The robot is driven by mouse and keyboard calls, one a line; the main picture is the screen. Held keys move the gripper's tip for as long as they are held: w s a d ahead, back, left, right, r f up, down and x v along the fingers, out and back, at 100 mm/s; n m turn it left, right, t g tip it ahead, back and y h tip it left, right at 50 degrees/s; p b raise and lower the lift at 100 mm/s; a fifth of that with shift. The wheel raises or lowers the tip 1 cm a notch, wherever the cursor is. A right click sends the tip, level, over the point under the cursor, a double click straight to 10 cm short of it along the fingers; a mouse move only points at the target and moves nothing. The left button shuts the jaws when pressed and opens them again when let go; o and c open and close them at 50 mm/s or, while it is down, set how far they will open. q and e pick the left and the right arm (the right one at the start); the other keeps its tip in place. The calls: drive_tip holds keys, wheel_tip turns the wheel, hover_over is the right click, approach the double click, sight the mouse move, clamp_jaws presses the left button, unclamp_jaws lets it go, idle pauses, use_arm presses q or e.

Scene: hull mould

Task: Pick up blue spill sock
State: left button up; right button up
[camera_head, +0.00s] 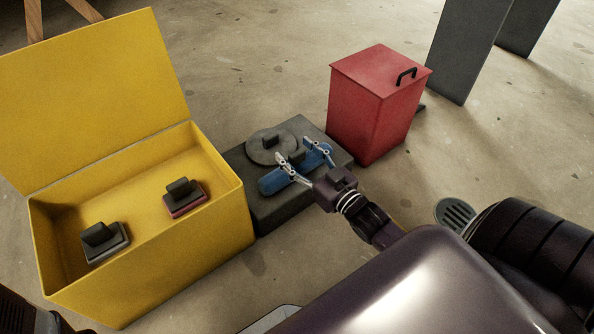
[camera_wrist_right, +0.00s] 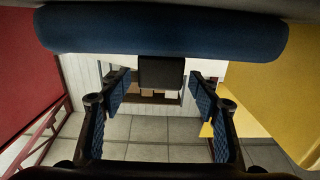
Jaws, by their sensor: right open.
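The blue spill sock (camera_head: 272,183) lies on a dark grey block (camera_head: 283,212), with a dark grip block (camera_head: 297,156) on its top. In the right wrist view the sock (camera_wrist_right: 160,32) spans the top as a rounded blue bar, and its grip block (camera_wrist_right: 161,72) hangs in the middle. My right gripper (camera_head: 296,151) is open at the sock. In the wrist view the fingers of this gripper (camera_wrist_right: 160,88) stand on either side of the grip block with gaps. My left gripper is not seen.
A round grey piece with a handle (camera_head: 268,146) lies beside the sock on the block. An open yellow bin (camera_head: 190,262) to the left holds two pads with handles. A red lidded box (camera_head: 365,110) stands behind right. A floor drain (camera_head: 455,213) is at right.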

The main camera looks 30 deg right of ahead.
clamp_jaws()
idle(0.5)
drive_tip(key=shift+r, duration=0.1)
